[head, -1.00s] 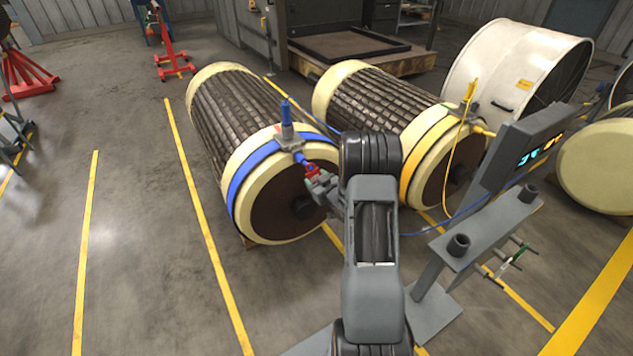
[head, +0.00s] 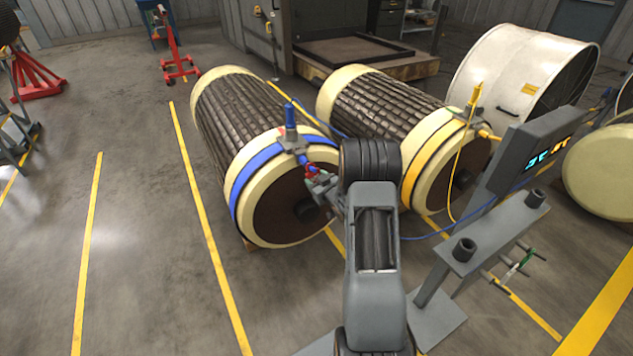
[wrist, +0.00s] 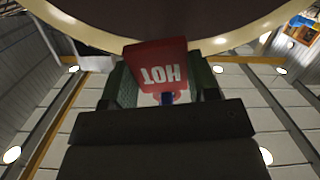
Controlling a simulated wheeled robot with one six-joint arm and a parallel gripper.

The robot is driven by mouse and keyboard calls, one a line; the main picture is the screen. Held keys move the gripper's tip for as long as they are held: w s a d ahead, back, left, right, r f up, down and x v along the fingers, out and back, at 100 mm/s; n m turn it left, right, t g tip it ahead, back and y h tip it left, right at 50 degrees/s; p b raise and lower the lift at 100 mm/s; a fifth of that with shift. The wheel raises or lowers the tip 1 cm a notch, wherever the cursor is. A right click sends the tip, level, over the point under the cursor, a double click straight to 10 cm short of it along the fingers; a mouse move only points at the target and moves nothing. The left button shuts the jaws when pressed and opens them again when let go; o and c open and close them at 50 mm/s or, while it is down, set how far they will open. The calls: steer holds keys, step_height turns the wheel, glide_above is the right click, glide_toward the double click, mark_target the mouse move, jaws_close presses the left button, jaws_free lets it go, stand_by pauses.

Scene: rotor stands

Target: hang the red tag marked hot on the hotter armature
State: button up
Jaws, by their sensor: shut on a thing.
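The red tag (wrist: 158,65), its word HOT upside down in the wrist view, is held between the fingers of my gripper (wrist: 163,90). In the head view the tag (head: 311,170) and my gripper (head: 320,182) are at the front of the left armature (head: 236,118), close to its blue strap (head: 253,170) and clamp. I cannot tell whether the tag touches the blue fitting there. The right armature (head: 380,100) has a yellow strap (head: 422,150) and yellow probe. The grey display (head: 540,150) shows blue and orange figures, too small to read surely.
A grey stand (head: 490,235) with two dark posts is at the right, with a green and white tag (head: 518,262) on its pegs. A white drum (head: 520,70) stands behind. Blue and yellow cables run near the armatures.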

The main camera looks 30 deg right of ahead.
steer(key=shift+f+b, duration=0.25)
steer(key=shift+b, duration=0.15)
stand_by(0.5)
steer(key=o, duration=1)
steer(key=shift+s+r+p, duration=0.1)
steer(key=shift+s+r, duration=0.15)
steer(key=shift+s, duration=1.25)
steer(key=shift+s+r+p, duration=0.1)
steer(key=shift+s+r, duration=0.15)
steer(key=shift+s, duration=1.2)
steer(key=shift+s+r+p, duration=0.1)
steer(key=shift+s+r, duration=0.15)
steer(key=shift+s, duration=1.25)
